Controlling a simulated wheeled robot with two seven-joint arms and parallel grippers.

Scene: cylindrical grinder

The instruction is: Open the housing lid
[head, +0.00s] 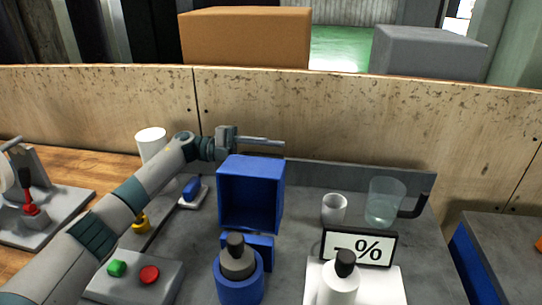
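The blue housing lid (234,208) is an open-faced box shape that stands raised, with its hollow inside facing me. Below it are a small blue block (262,252) and a blue round holder (239,292) with a grey, black-topped part (236,262) in it. My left gripper (282,143) is just above and behind the lid's top edge, its fingers pointing right. The fingers show nearly edge-on, so the gap between them is unclear. I cannot tell whether they touch the lid. My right gripper is not in view.
A panel with a green button (116,268) and a red button (149,274) is at lower left. A percent display (358,247), a white bottle (337,285), a white cup (334,208) and a clear jug (383,203) stand to the right. A wooden wall (350,125) runs behind.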

